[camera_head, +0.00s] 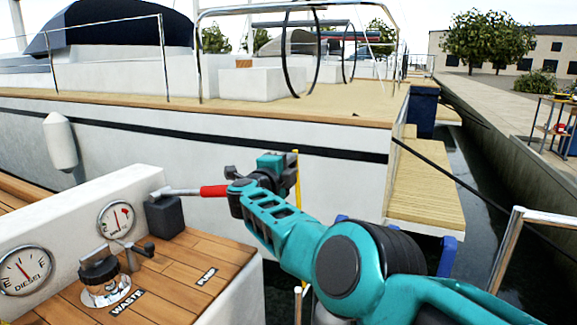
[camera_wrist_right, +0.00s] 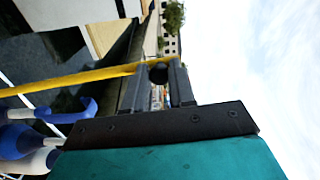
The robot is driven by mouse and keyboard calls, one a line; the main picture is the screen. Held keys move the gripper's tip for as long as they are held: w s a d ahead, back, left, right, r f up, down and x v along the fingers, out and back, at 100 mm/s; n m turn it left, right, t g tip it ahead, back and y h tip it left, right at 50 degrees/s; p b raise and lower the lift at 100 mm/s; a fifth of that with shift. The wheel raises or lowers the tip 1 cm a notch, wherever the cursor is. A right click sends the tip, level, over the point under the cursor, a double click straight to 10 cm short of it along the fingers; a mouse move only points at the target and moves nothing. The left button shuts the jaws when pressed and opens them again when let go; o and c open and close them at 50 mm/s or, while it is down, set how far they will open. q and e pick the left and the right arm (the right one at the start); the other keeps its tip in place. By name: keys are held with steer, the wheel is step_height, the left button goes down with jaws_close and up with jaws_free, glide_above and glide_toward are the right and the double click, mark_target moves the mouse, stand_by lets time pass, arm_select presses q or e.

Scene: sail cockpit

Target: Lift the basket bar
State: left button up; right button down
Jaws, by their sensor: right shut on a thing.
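A thin yellow bar (camera_head: 298,187), which I take for the basket bar, stands upright beyond my right arm in the head view. In the right wrist view the yellow bar (camera_wrist_right: 75,80) runs in from the left edge to the fingertips and ends at a dark round piece (camera_wrist_right: 159,73). My right gripper (camera_head: 291,159) is at the bar's top; its two dark fingers (camera_wrist_right: 158,82) show in the wrist view with the dark round piece between them. They are shut on it. Any basket below is hidden or cannot be made out. My left gripper is not in view.
A red-handled lever (camera_head: 214,191) on a dark block lies close to my right wrist in the head view. A white console (camera_head: 131,183) with gauges is at left. A wooden dock platform (camera_head: 425,187) and dark water are at right.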

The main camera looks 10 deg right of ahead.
steer(key=shift+w+a, duration=0.1)
steer(key=shift+a, duration=0.2)
steer(key=shift+a, duration=0.1)
steer(key=c, duration=1.4)
jaws_free()
steer(key=shift+o, duration=0.9)
steer(key=shift+w+a, duration=0.1)
steer(key=shift+o, duration=1.4)
steer(key=shift+d, duration=0.2)
steer(key=shift+d, duration=0.1)
